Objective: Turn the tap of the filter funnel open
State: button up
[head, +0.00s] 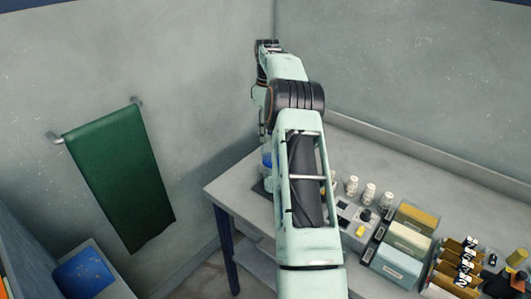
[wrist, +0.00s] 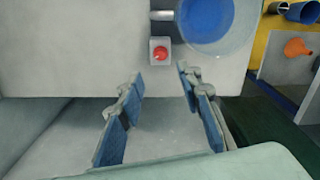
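In the wrist view, a round clear vessel with a blue inside (wrist: 205,20), which looks like the filter funnel, is at the top. A short silver tube (wrist: 162,15) meets its left side. Just below the tube is a red round knob (wrist: 160,54) on a small pale square block; I cannot tell for certain whether it is the tap. My gripper (wrist: 160,74) is open and empty, its blue-padded fingers on either side below the knob, not touching it. In the head view, a blue vessel (head: 267,160) shows partly behind my arm; my gripper is not clearly visible there.
In the wrist view, an orange funnel (wrist: 297,47) and a blue cup (wrist: 302,12) are at the right. In the head view, the table (head: 225,190) carries white bottles (head: 369,193) and boxes (head: 408,240) right of my arm. A green towel (head: 118,175) hangs on the wall.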

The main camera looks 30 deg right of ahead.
notch_tip(320, 180, down, 11)
jog(key=shift+r+p, duration=0.15)
jog(key=shift+p, duration=0.4)
jog(key=shift+c, duration=0.6)
grip_shut()
